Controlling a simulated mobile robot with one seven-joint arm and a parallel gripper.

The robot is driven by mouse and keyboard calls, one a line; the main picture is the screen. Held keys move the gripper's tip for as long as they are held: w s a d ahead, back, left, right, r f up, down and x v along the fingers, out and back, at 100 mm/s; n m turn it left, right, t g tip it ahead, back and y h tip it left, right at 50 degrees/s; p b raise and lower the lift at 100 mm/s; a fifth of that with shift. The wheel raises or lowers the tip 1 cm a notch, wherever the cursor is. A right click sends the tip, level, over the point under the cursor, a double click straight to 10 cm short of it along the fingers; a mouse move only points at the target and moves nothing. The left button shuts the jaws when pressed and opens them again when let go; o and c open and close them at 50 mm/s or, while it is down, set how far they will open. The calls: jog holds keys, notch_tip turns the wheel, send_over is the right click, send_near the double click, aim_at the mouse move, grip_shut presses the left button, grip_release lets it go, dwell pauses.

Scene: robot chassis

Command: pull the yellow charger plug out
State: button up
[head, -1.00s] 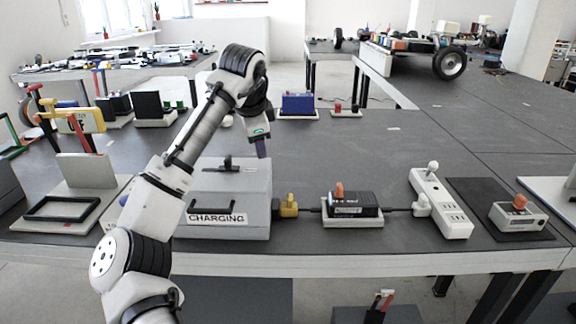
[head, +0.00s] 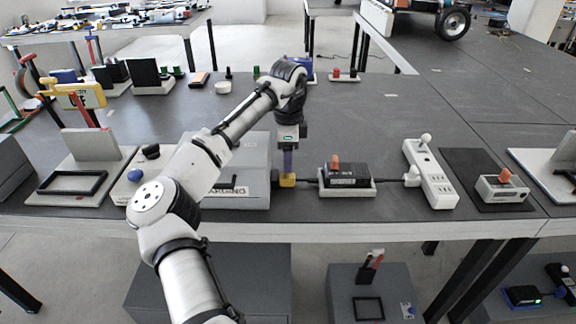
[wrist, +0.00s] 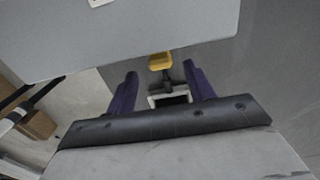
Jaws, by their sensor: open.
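The yellow charger plug (head: 287,181) sits at the right side of the grey charging box (head: 246,160), low near the table top. A dark cable runs from it to the black charger brick (head: 347,176) on a white base. My gripper (head: 289,168) points down just above the plug in the head view. In the wrist view my gripper (wrist: 160,84) has its two purple fingers apart, with the yellow plug (wrist: 160,61) beyond the tips and between their lines. I cannot tell any contact. The plug's prongs are hidden.
A white power strip (head: 431,175) stands right of the charger, with a small grey box with an orange knob (head: 502,186) beyond it. The charging box's wall is close on the gripper's left. The table behind the charger is clear.

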aim_at(287, 176)
jog(key=shift+f, duration=2)
grip_shut()
